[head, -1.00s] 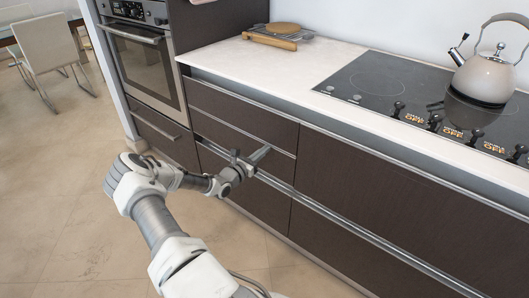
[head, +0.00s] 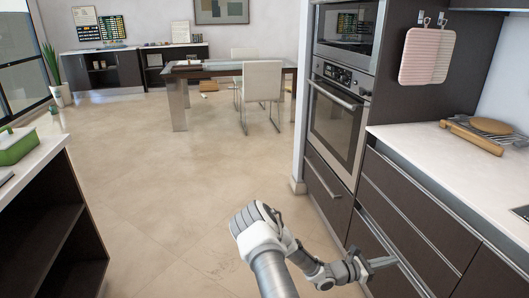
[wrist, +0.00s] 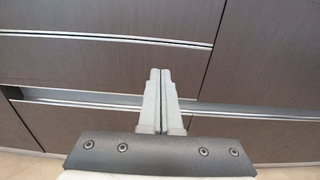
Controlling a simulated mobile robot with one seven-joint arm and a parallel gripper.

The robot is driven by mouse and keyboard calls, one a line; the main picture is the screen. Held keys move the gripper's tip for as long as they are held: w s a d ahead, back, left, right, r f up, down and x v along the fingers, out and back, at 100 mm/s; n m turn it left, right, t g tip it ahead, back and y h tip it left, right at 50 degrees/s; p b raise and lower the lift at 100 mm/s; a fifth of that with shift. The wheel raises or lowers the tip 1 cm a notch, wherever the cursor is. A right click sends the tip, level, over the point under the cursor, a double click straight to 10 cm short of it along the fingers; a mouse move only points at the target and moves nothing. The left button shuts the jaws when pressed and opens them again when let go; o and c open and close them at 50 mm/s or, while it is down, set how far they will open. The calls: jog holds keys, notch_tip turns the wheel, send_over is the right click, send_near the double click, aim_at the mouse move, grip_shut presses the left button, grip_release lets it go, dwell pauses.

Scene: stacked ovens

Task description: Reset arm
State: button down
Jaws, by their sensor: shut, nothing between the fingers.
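My gripper (head: 382,263) is at the lower right of the head view, in front of the dark drawer fronts (head: 415,215). In the wrist view my gripper (wrist: 160,72) has its two fingers side by side and touching, shut and empty. The fingers point toward the dark drawers (wrist: 90,65) with their metal edge strips. I cannot tell how far the fingertips are from the drawer face.
The stacked ovens (head: 338,120) stand right of centre. The white counter (head: 430,145) carries a rolling pin (head: 472,138). A dark island (head: 50,220) is at the left. A chair (head: 262,82) and table (head: 205,72) stand behind. The floor between is clear.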

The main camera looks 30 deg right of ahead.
jog(key=w+a+r+m+t+y, duration=0.1)
jog(key=a+r+m+y, duration=0.55)
jog(key=a+r, duration=0.5)
jog(key=w+a+r+m+t+y, duration=0.1)
jog(key=a+r+m+y, duration=0.55)
jog(key=a, duration=0.85)
jog(key=s+a+r+m+t+y, duration=0.15)
jog(key=s+a+r+t, duration=0.25)
jog(key=a+r, duration=0.55)
jog(key=s+a+r+m+t+y, duration=0.1)
jog(key=s+a+r+t+y, duration=0.3)
jog(key=a+r, duration=0.55)
notch_tip(320, 180, up, 14)
jog(key=a+h+p, duration=0.1)
jog(key=a+p, duration=0.1)
jog(key=p, duration=1.6)
jog(key=shift+s+a+r, duration=0.2)
jog(key=shift+s+a, duration=0.05)
